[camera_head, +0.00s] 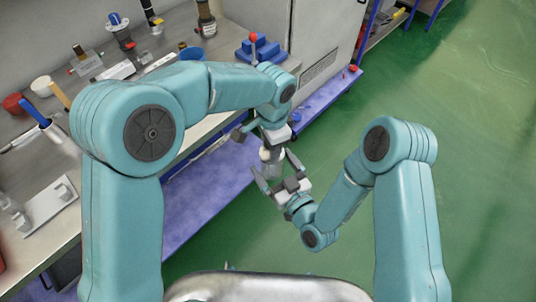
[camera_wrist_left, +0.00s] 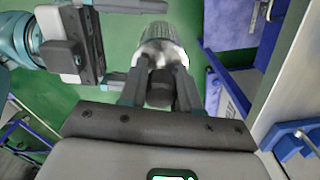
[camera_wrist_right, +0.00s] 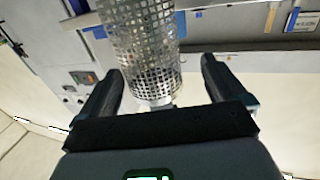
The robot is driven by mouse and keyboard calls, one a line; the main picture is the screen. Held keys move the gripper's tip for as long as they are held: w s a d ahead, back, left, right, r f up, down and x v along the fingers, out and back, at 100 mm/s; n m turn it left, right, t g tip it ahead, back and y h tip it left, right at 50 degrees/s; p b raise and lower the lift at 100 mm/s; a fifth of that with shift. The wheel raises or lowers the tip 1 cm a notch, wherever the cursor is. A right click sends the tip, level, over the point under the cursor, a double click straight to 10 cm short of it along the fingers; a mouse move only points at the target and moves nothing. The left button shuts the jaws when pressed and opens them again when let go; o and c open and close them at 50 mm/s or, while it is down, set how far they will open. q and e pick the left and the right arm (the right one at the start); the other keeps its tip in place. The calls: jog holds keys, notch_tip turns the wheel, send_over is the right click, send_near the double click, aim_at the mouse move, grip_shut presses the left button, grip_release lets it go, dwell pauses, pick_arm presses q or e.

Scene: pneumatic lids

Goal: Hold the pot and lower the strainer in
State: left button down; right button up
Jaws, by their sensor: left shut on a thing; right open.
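The strainer is a perforated metal cylinder. In the left wrist view the strainer (camera_wrist_left: 160,42) extends beyond my left gripper (camera_wrist_left: 160,80), which is shut on it. In the right wrist view the strainer (camera_wrist_right: 142,45) appears between and beyond the fingers of my right gripper (camera_wrist_right: 161,68), which is open. Contact with these fingers cannot be told. In the head view my left gripper (camera_head: 274,137) is above my right gripper (camera_head: 277,170), with the pale strainer (camera_head: 271,157) small between them. I cannot make out a pot in any view.
A workbench (camera_head: 200,135) with several tools and fittings runs along the left. A blue block (camera_head: 261,50) with a red knob stands at its far end. A purple lower shelf (camera_head: 215,195) and a grey cabinet (camera_head: 325,35) are near my grippers. Green floor (camera_head: 470,130) is open on the right.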

aim_at(266, 154)
jog(key=shift+x, duration=2.2)
jog(key=c, duration=1.1)
pick_arm(q)
jog(key=c, duration=0.7)
grip_release()
jog(key=shift+d, duration=0.1)
pick_arm(e)
jog(key=shift+c, duration=0.9)
